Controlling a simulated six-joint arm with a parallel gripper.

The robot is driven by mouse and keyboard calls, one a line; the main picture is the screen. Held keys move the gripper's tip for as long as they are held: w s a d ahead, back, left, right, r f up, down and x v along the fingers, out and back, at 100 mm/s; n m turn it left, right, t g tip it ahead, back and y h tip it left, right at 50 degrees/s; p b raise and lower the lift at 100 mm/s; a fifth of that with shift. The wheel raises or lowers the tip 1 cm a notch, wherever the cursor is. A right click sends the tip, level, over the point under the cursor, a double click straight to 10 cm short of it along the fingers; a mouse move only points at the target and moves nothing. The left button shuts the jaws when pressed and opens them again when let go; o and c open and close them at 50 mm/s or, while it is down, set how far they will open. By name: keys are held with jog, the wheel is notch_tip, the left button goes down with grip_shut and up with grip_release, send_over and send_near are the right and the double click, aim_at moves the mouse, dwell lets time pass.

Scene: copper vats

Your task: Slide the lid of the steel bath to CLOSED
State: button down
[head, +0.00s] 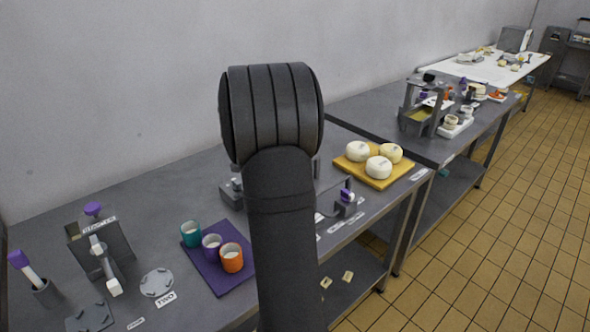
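My dark arm rises through the middle of the head view and covers part of the near bench. My gripper is not visible. I cannot clearly make out the steel bath or its lid. A grey metal piece (231,193) shows just left of my arm, and the arm hides whatever it joins. A grey frame with a yellowish basin (419,114) stands on the second bench; I cannot tell whether it is the bath. A small grey device with a purple part (346,197) sits right of my arm.
A purple mat (213,272) holds teal, purple and orange cups. A yellow board (374,183) carries three pale round cheeses. A grey stand with a white-tipped lever (101,254) and a round plate (157,283) are at left. The tiled floor at right is clear.

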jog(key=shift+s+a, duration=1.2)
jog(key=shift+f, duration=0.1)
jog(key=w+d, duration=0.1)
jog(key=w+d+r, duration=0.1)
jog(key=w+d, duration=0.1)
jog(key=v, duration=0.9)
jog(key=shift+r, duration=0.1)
